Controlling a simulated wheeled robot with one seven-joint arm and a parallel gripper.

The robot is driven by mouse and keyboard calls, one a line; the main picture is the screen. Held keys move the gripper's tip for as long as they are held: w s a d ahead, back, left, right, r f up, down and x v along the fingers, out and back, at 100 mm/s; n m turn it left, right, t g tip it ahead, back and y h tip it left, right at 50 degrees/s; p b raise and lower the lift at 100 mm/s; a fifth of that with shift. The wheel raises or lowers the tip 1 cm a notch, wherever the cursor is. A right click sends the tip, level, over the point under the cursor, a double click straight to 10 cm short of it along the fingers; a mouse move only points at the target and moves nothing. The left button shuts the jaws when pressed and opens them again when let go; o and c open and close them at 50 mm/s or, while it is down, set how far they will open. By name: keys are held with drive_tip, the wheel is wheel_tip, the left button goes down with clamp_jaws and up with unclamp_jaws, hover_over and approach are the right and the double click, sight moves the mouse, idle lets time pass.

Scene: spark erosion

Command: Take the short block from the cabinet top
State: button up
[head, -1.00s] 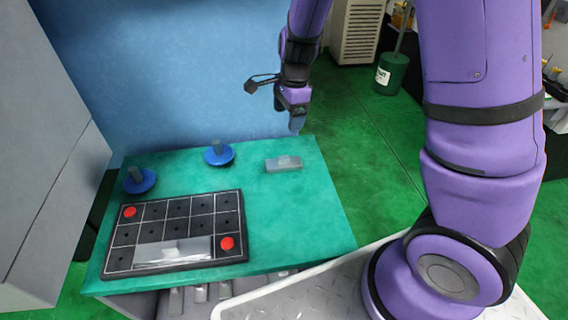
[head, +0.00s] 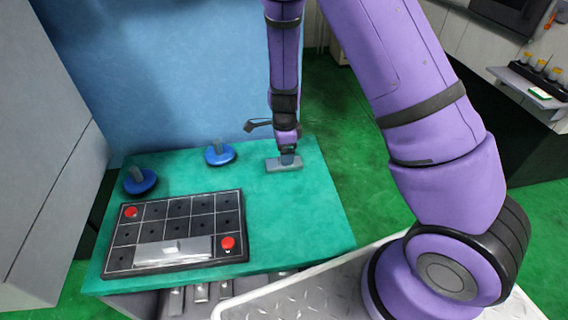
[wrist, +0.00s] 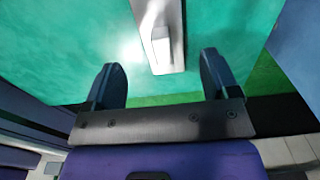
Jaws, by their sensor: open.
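The short block (head: 273,166), a flat grey metal piece, lies on the green cabinet top (head: 310,215) towards its far right side in the head view. My gripper (head: 288,157) points down right at the block and hides part of it. In the wrist view the block (wrist: 175,60) shows as a metal bar with a paler raised part on top. Its near end lies ahead of the gap between the two dark fingers of my gripper (wrist: 162,72). The fingers are spread apart with nothing between them.
A black gridded plate (head: 180,207) with two red buttons and a longer metal bar (head: 160,254) lies at the front left. Two blue discs with grey knobs (head: 219,154) (head: 140,181) stand behind it. A blue wall rises behind the top. The right part of the top is clear.

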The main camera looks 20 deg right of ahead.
drive_tip(key=shift+w+f, duration=0.2)
drive_tip(key=shift+f, duration=2.15)
drive_tip(key=shift+c, duration=0.5)
drive_tip(key=c, duration=1.1)
